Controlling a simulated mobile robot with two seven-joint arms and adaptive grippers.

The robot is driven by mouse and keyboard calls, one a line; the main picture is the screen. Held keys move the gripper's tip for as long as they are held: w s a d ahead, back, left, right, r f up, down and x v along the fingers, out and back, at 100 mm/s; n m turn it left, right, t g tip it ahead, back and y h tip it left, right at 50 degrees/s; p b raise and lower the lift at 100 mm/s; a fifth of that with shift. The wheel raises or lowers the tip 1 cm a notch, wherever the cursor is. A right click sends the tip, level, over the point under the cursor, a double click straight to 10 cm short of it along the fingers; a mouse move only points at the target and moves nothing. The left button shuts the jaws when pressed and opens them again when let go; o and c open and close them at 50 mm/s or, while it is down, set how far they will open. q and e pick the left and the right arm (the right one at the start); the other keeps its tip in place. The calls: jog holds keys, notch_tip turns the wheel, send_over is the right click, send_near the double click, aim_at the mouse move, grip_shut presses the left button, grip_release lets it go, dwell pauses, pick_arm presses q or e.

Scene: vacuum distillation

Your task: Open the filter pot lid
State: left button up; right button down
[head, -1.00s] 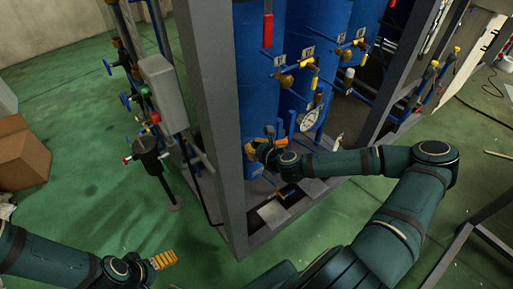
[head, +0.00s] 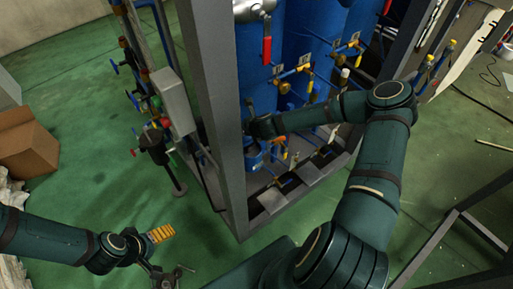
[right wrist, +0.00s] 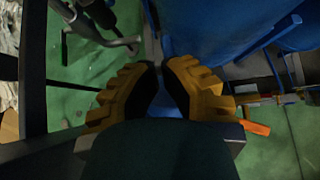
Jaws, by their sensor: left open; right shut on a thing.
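The blue filter pot (head: 254,162) stands low inside the grey frame, just right of its front post, partly hidden by my right arm. My right gripper (head: 250,128) is at the top of the pot; its fingers barely show in the head view. In the right wrist view its yellow ribbed fingers (right wrist: 160,95) are closed in, with a little blue between them. I take this to be the filter pot lid (right wrist: 171,110); how far it is raised is hidden. My left gripper (head: 161,234) is open and empty over the green floor at lower left.
The grey frame post (head: 212,110) stands close left of the pot. Tall blue tanks (head: 330,30) with valves rise behind it. A grey control box (head: 173,101) and pipework stand left of the post. A cardboard box (head: 28,140) lies far left.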

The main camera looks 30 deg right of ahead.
jog(key=w+f+b, duration=0.2)
jog(key=w+b, duration=0.2)
jog(key=w, duration=0.5)
jog(key=shift+a, duration=0.35)
jog(key=shift+b, duration=0.3)
jog(key=shift+s, duration=0.1)
jog(key=v, duration=1.2)
